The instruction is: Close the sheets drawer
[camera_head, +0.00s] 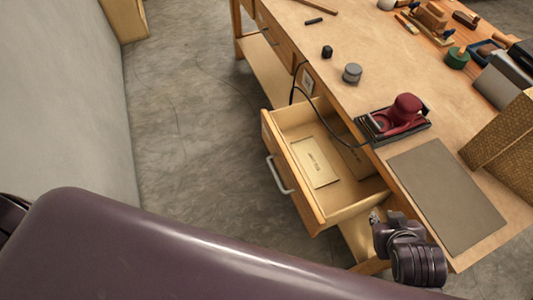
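The sheets drawer (352,205) is a light wooden drawer pulled well out of the bench. Its front (291,183) faces the lower left and carries a grey bar handle (279,175). A pale labelled packet (315,162) lies flat inside, with another pale sheet partly hidden behind it under the bench top. My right gripper (376,217) is just right of the drawer's near corner, by the bench edge, and apart from the handle. Its fingers are small and mostly hidden, so I cannot tell its opening. My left gripper is not in view.
The bench top (330,55) bears a red sander (402,112) with a black cord hanging by the drawer, a grey-brown flat sheet (447,195), a grey knob (352,73) and several tools. Grey floor (190,120) left of the drawer is clear. My purple body fills the lower left.

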